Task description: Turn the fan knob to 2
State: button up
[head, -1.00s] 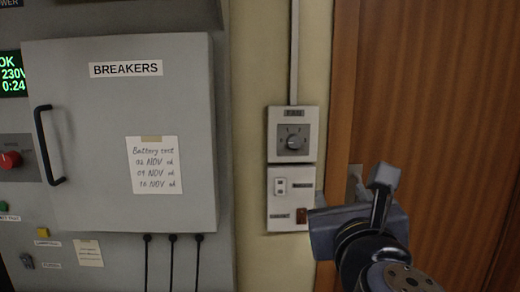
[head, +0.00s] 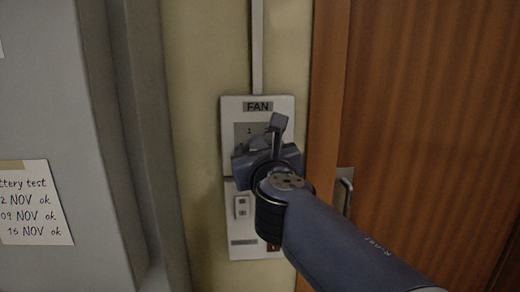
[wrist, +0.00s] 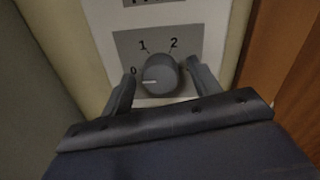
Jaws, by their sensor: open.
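The fan knob (wrist: 161,72) is a round dark grey dial on a grey plate (wrist: 125,44), with 0, 1 and 2 legible around it in the wrist view. Its pale pointer line lies toward the left, near the 0. My gripper (wrist: 160,76) is open, with one finger on each side of the knob; whether they touch it I cannot tell. The right finger covers the plate to the right of the knob. In the head view my gripper (head: 268,152) is in front of the FAN panel (head: 229,112) and mostly hides the knob.
A wooden door (head: 430,110) with a metal handle (head: 346,188) stands to the right. A grey cabinet (head: 45,110) stands to the left.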

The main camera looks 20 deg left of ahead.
jog(key=shift+c, duration=0.2)
jog(key=c, duration=1)
jog(key=shift+o, duration=0.2)
jog(key=shift+f+m+b, duration=0.1)
jog(key=shift+m+b, duration=0.25)
jog(key=shift+m, duration=0.05)
jog(key=m+b, duration=0.5)
jog(key=m, duration=0.3)
jog(key=m+t+b, duration=0.1)
jog(key=m+b, duration=0.4)
jog(key=m, duration=0.3)
jog(key=m+h+b, duration=0.1)
jog(key=m+b, duration=0.4)
jog(key=m, duration=0.2)
jog(key=shift+f+m, duration=0.25)
jog(key=shift+m, duration=0.15)
